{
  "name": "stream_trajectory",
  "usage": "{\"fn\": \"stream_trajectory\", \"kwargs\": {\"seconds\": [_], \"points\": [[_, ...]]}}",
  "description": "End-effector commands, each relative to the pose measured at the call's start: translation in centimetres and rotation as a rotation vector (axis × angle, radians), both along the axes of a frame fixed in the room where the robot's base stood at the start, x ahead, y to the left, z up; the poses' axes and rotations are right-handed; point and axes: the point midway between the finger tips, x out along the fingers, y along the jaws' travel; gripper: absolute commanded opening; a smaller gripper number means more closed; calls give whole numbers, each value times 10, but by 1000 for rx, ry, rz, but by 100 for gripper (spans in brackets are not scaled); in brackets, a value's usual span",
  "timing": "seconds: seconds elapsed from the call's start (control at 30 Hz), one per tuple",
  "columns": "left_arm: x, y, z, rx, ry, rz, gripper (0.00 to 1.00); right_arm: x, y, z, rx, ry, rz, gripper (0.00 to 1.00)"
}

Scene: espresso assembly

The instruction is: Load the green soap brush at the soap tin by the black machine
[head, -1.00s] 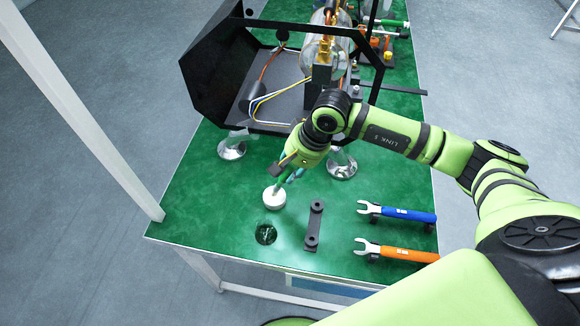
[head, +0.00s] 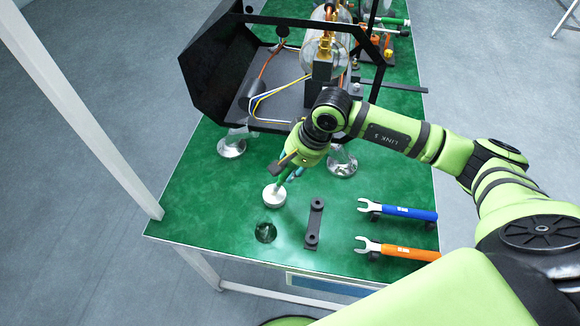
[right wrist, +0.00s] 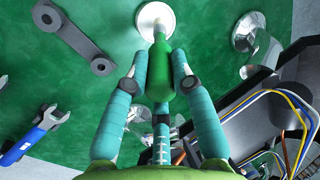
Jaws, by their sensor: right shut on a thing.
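The green soap brush (right wrist: 161,65) is held upright or nearly so between the fingers of my right gripper (head: 286,174), which is shut on its handle. The small round white soap tin (head: 273,197) stands on the green bench top, right below the brush. In the right wrist view the brush's narrow end overlaps the pale tin (right wrist: 155,20); I cannot tell whether it touches the soap. The black machine (head: 225,72) stands behind the tin, with its open frame and coloured wires. My left gripper is not in view.
A dark round spot (head: 266,232) lies in front of the tin. A dark two-ended bar (head: 314,223), a blue wrench (head: 402,212) and an orange wrench (head: 402,251) lie to the right. Shiny metal feet (head: 231,148) stand under the machine. The front left bench top is clear.

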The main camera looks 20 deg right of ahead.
Motion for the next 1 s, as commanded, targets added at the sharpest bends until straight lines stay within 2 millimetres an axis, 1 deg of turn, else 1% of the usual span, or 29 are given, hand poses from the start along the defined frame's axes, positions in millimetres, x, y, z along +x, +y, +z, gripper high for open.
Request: {"fn": "stream_trajectory", "kwargs": {"seconds": [0.53, 1.0], "points": [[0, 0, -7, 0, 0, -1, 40, 0, 0, -6, 0, 0, 0, 0], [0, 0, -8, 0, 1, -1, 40, 0, 0, -6, -1, 1, 0, 0]]}}
